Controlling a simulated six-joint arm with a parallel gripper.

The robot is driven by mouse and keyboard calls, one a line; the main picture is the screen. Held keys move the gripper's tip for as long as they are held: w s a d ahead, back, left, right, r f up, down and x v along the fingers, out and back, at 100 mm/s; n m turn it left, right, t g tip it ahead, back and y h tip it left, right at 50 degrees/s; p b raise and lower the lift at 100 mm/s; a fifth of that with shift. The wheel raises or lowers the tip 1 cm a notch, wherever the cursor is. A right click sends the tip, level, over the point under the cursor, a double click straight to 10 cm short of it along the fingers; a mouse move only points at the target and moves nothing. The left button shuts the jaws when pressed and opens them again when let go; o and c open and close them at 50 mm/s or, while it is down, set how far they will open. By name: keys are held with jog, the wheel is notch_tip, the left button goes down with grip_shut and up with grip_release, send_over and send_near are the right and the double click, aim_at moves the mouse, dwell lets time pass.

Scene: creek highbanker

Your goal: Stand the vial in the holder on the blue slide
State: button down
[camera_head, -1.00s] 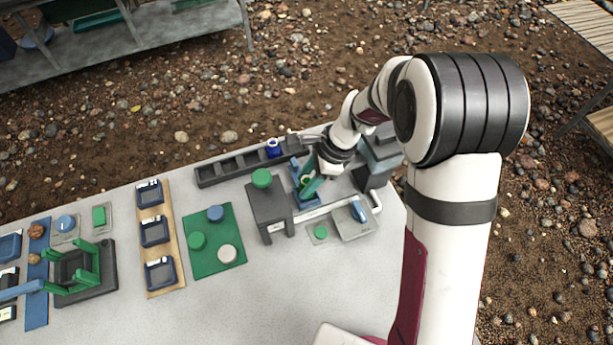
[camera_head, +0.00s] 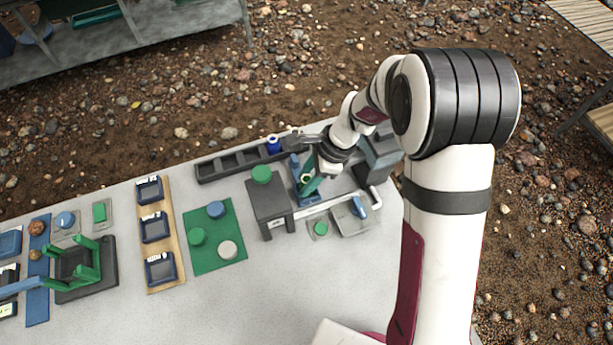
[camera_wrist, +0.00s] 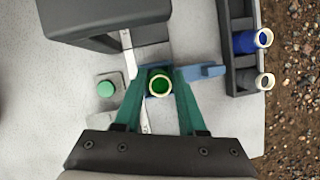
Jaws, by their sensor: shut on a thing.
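My gripper (camera_wrist: 160,88) has green fingers, shut on a vial (camera_wrist: 160,82) with a cream rim and green inside. In the head view, my gripper (camera_head: 308,181) is low over the blue slide (camera_head: 294,166) at the table's far side. In the wrist view, the blue slide (camera_wrist: 207,72) shows beside and below the vial, with an arm reaching right. The vial looks upright from above. Its lower end and the holder are hidden by the fingers and rim, so I cannot tell whether it is seated or just above.
A dark rack (camera_head: 225,165) at the table's back edge holds a blue vial (camera_head: 273,145) and a grey vial (camera_wrist: 264,82). A grey block (camera_head: 268,203) with a green knob stands left of the slide. A green button (camera_head: 320,229) and shallow tray (camera_head: 350,220) lie in front.

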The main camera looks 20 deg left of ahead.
jog(key=shift+f, duration=0.3)
jog(key=shift+c, duration=2)
grip_release()
notch_tip(320, 180, up, 7)
jog(key=shift+r, duration=0.3)
